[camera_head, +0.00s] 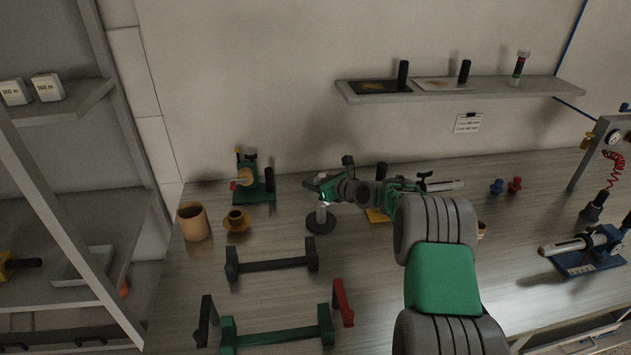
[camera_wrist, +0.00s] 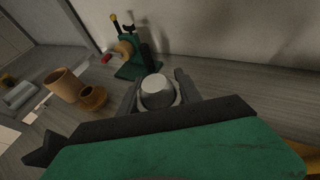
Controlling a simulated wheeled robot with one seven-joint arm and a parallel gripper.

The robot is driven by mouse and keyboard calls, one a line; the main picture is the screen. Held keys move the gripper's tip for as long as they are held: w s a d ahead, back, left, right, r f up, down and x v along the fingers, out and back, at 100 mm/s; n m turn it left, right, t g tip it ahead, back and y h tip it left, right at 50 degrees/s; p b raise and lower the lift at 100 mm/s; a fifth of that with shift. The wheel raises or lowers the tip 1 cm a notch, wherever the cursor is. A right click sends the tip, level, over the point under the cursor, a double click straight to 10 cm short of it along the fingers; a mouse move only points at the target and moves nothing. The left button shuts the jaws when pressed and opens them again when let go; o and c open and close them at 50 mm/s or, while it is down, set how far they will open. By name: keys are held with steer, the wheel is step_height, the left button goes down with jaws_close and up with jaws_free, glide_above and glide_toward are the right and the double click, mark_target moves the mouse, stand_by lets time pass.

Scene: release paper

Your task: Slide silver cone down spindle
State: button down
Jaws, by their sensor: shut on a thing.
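A silver, rounded cone (camera_wrist: 157,90) sits between the two fingers of my gripper (camera_wrist: 158,97) in the wrist view, and the gripper is shut on it. In the head view my gripper (camera_head: 322,193) is at the middle of the bench, above a round black base (camera_head: 320,223). A pale silver upright part (camera_head: 321,212) shows between the gripper and that base. I cannot tell how much of it is cone and how much is spindle. The spindle below the cone is hidden in the wrist view.
A green stand with a tan roll (camera_head: 253,186) is at the back left, near a tan cup (camera_head: 193,222) and a small brown pot (camera_head: 236,220). Black (camera_head: 272,264) and green (camera_head: 276,338) racks stand in front. A blue stand (camera_head: 590,262) is at right. A shelf (camera_head: 450,92) hangs behind.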

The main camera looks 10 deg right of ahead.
mark_target(325, 209)
steer(key=shift+f+b, duration=2.95)
steer(key=shift+f, duration=2.15)
steer(key=c, duration=0.7)
jaws_free()
steer(key=shift+c, duration=0.2)
steer(key=v, duration=0.8)
steer(key=shift+f+b, duration=0.1)
steer(key=shift+b, duration=0.3)
